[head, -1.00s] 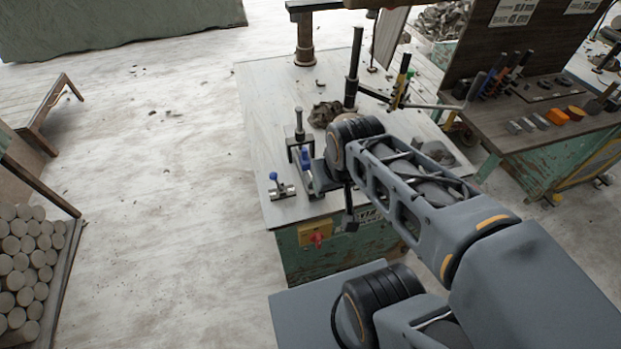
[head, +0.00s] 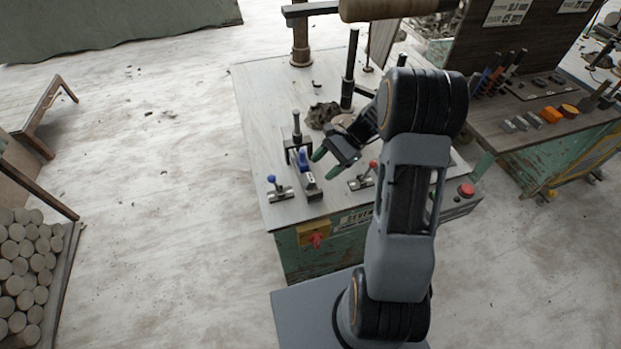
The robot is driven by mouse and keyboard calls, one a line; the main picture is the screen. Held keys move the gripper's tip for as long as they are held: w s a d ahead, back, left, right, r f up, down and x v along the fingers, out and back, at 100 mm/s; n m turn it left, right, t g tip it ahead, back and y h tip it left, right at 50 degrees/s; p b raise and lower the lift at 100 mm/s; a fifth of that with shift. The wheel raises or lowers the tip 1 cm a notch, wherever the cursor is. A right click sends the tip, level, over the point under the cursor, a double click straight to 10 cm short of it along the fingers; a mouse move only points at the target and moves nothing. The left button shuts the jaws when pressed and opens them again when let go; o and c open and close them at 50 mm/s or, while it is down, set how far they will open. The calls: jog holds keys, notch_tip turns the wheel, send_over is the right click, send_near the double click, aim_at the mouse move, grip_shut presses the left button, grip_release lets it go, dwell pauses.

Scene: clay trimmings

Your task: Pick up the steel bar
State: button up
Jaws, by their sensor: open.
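My gripper (head: 322,149) is above the middle of the green machine's pale table top (head: 262,110), open with nothing visible between its green-tipped fingers. Just left of it stands a small fixture with a blue part (head: 303,160) and a dark upright post (head: 297,127). A narrow grey piece (head: 312,188) extends from the fixture toward the table's front edge; I cannot tell if this is the steel bar. A taller dark upright rod (head: 350,72) stands behind my gripper. My arm hides part of the table's right side.
A blue-knobbed clamp (head: 279,191) and a red-knobbed clamp (head: 362,180) flank the fixture. A dark clay lump (head: 322,114) lies behind it. A tool bench (head: 525,137) stands at the right. Stacked round logs (head: 25,270) are at the left. The floor between is clear.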

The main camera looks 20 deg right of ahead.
aim_at(307, 177)
jog(key=d+f+m+y, duration=0.1)
jog(key=w+f+m+t+y, duration=0.1)
jog(key=w+d+f+m+y, duration=0.1)
jog(key=f, duration=0.1)
jog(key=shift+w+d+f+m, duration=0.1)
jog(key=shift+w+d+m, duration=0.15)
jog(key=shift+d+m, duration=0.1)
jog(key=shift+w+d+f+m+t, duration=0.2)
jog(key=shift+f+m+t, duration=0.1)
jog(key=shift+f, duration=0.15)
jog(key=shift+a+f+y, duration=0.3)
jog(key=shift+a+f, duration=0.1)
jog(key=shift+a, duration=0.25)
jog(key=shift+b+x, duration=0.7)
jog(key=shift+x, duration=2.3)
jog(key=shift+w+r, duration=0.15)
jog(key=shift+c, duration=0.2)
jog(key=c, duration=0.9)
jog(key=shift+r, duration=0.15)
